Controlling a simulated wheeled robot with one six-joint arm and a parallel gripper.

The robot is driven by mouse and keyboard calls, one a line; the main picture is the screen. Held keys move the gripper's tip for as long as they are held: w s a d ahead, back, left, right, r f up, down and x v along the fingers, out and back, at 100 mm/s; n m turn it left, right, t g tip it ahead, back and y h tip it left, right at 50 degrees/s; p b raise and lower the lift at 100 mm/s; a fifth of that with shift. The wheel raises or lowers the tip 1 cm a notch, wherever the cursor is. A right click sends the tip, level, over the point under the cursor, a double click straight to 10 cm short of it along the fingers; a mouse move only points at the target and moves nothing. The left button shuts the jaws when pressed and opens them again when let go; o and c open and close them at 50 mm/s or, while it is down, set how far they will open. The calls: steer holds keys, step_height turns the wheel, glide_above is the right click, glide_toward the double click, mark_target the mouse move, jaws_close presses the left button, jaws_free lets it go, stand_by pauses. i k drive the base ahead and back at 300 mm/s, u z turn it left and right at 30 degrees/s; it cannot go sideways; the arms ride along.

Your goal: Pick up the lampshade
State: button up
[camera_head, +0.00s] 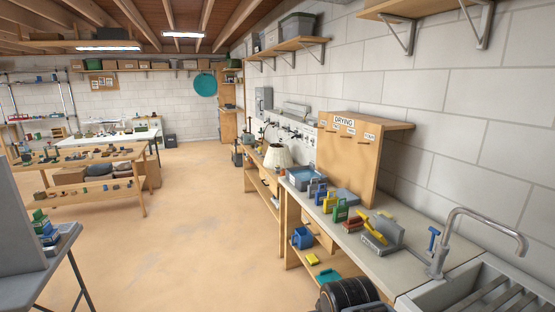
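The lampshade (277,157) is cream-coloured and cone-shaped, narrower at the top. It stands near the middle of the view on the workbench along the right wall, just beyond a blue-grey tray. My gripper is not in view.
The near counter (405,262) holds a blue-grey tray (304,184), coloured clamps or tools, and a sink with a tap (476,221). The wooden drying cabinet (345,160) stands against the wall. Wooden tables (138,198) stand left. The floor (195,235) between is clear.

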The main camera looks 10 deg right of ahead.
mark_target(279, 154)
steer(key=u, duration=0.15)
steer(key=i, duration=0.7)
steer(key=u, duration=0.5)
steer(key=i, duration=4.55)
steer(key=z, duration=1.45)
steer(key=i, duration=1.9)
steer(key=z, duration=1)
